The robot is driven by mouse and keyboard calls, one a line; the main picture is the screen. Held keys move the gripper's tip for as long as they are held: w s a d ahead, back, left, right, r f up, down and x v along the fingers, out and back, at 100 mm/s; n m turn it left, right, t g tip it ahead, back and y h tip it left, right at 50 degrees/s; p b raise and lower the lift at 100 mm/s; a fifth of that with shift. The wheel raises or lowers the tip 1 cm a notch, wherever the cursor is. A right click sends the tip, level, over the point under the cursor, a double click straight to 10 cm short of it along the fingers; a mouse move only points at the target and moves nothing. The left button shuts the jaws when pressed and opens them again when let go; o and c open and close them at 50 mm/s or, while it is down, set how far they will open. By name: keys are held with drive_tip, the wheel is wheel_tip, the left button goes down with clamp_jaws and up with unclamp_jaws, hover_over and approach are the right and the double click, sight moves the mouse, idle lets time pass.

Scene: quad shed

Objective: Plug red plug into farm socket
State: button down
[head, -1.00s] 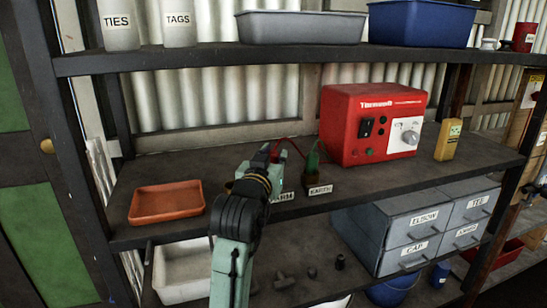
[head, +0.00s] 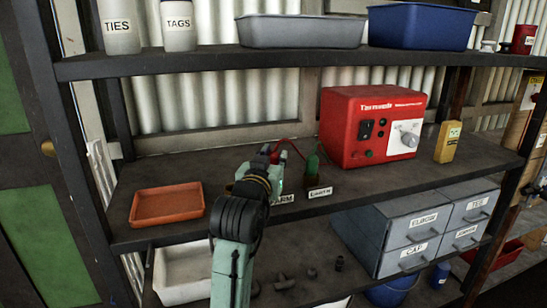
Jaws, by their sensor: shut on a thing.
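My gripper (head: 272,160) reaches over the middle shelf, seen from behind, and is shut on the red plug (head: 275,155). Only a little red shows beside the fingers. A thin red lead runs from the plug towards the red energiser box (head: 345,125). The farm socket is mostly hidden behind my gripper; the end of its label (head: 285,199), reading "ARM", shows at the shelf front. I cannot tell whether the plug touches the socket. To the right, a green plug (head: 312,164) stands at another socket with a label (head: 320,192) that looks like "EARTH".
An orange tray (head: 167,204) lies left on the middle shelf (head: 390,176). The upper shelf (head: 190,64) carries bins and bottles above my gripper. Grey drawers (head: 420,225) stand below right.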

drive_tip(key=shift+f+b, duration=0.6)
drive_tip(key=shift+f, duration=0.25)
drive_tip(key=shift+r, duration=0.2)
drive_tip(key=shift+r+p, duration=0.55)
drive_tip(key=shift+p, duration=0.15)
drive_tip(key=shift+r, duration=0.1)
idle(0.6)
drive_tip(key=shift+f+b, duration=0.3)
drive_tip(key=shift+f, duration=0.5)
idle(0.4)
drive_tip(key=c, duration=1.6)
unclamp_jaws()
drive_tip(key=p+v, duration=0.1)
drive_tip(key=v, duration=1)
